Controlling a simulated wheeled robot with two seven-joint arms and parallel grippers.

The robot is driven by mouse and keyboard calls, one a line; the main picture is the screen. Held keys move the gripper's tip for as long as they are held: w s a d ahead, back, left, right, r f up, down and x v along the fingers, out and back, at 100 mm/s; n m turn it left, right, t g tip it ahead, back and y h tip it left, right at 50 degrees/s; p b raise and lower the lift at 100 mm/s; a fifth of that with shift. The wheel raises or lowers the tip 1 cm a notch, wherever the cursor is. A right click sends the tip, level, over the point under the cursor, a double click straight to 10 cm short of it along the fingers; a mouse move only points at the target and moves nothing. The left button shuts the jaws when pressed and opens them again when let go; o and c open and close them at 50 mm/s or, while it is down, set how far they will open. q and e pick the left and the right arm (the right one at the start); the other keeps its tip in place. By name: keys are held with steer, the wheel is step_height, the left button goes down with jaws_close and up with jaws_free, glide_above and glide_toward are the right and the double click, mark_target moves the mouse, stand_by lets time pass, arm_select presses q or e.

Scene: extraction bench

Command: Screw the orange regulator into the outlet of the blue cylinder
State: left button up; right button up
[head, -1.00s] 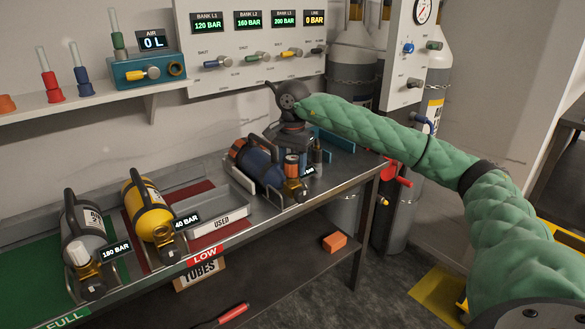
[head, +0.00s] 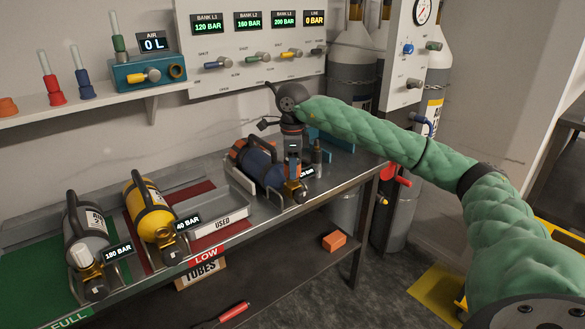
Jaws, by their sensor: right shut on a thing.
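The blue cylinder (head: 262,168) lies in a cradle at the right end of the bench, its orange base at the back left and its brass outlet valve (head: 296,190) toward the front edge. My right gripper (head: 292,150) reaches down from above, just over the valve end. It is shut on the orange regulator (head: 293,167), which is small and mostly hidden here, its body upright at the outlet. It seems to touch the outlet; how deep it sits I cannot tell. My left gripper is out of view.
A yellow cylinder (head: 152,212) and a grey cylinder (head: 87,238) lie to the left, with the USED tray (head: 215,209) between yellow and blue. The gauge panel (head: 255,45) is behind.

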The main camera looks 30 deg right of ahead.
steer(key=m+p, duration=0.1)
steer(key=m, duration=0.5)
steer(key=shift+m, duration=0.4)
steer(key=m+p, duration=0.1)
steer(key=m, duration=0.2)
steer(key=shift+m, duration=0.4)
steer(key=m, duration=0.3)
steer(key=shift+m+p, duration=0.3)
steer(key=shift+m, duration=0.1)
steer(key=o, duration=1.1)
